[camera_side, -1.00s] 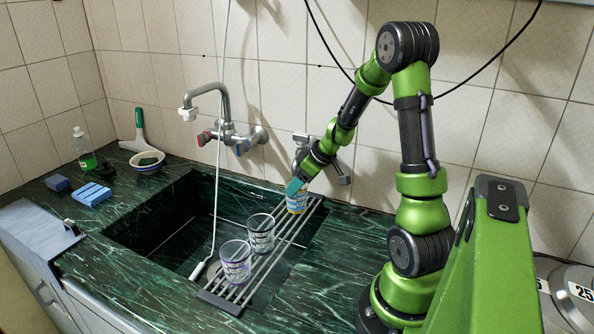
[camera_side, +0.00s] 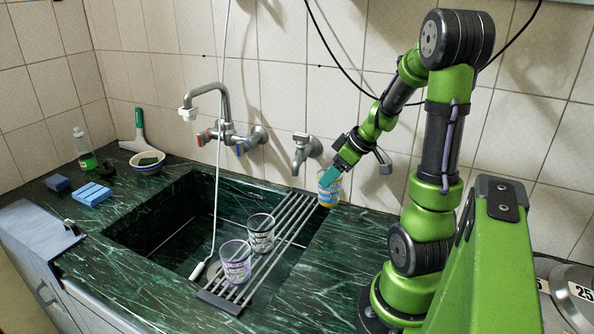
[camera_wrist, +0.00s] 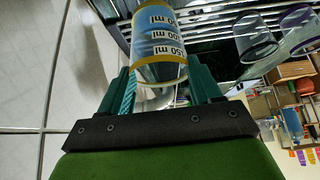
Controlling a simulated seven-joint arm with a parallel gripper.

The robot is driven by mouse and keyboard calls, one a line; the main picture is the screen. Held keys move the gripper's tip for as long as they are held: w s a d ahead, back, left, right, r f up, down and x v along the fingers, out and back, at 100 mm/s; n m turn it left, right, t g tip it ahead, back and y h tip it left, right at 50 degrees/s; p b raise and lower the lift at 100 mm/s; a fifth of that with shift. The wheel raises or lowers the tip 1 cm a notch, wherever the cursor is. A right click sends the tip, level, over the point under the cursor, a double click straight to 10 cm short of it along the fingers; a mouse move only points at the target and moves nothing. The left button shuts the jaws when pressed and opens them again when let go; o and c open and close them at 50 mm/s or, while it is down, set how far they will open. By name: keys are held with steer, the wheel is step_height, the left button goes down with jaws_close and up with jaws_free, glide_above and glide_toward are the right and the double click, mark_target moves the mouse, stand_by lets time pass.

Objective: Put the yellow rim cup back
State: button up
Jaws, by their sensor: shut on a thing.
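The yellow rim cup (camera_side: 329,190) is a clear cup with a blue print, held in my gripper (camera_side: 334,174) near the back right of the sink, by the far end of the rack. In the wrist view the cup (camera_wrist: 160,50) sits between the two teal fingers of my gripper (camera_wrist: 165,88), its yellow rim and volume marks visible. The cup looks close to upright in the side view. I cannot tell how far its base is above the counter or rack.
A metal rack (camera_side: 277,237) spans the sink's right side. A dark-rimmed cup (camera_side: 261,234) and a purple-rimmed cup (camera_side: 235,263) stand on it. A second tap (camera_side: 304,150) is on the wall close to the held cup. The counter right of the rack (camera_side: 335,255) is clear.

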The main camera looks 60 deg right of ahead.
steer(key=s+a+r+m+g+h, duration=0.15)
steer(key=s+r+m+g, duration=0.35)
steer(key=m, duration=0.9)
steer(key=s+a+r+m+g+h, duration=0.1)
steer(key=s+r+m+g+h, duration=0.15)
steer(key=m+g, duration=0.7)
steer(key=f+m+t, duration=0.1)
steer(key=f, duration=0.3)
steer(key=f+m+t, duration=0.1)
steer(key=f, duration=0.4)
steer(key=s+f+m+t, duration=0.1)
steer(key=f, duration=0.4)
steer(key=shift+d+m+h, duration=0.15)
steer(key=shift+m+h, duration=0.1)
steer(key=shift+h, duration=0.05)
stand_by(0.5)
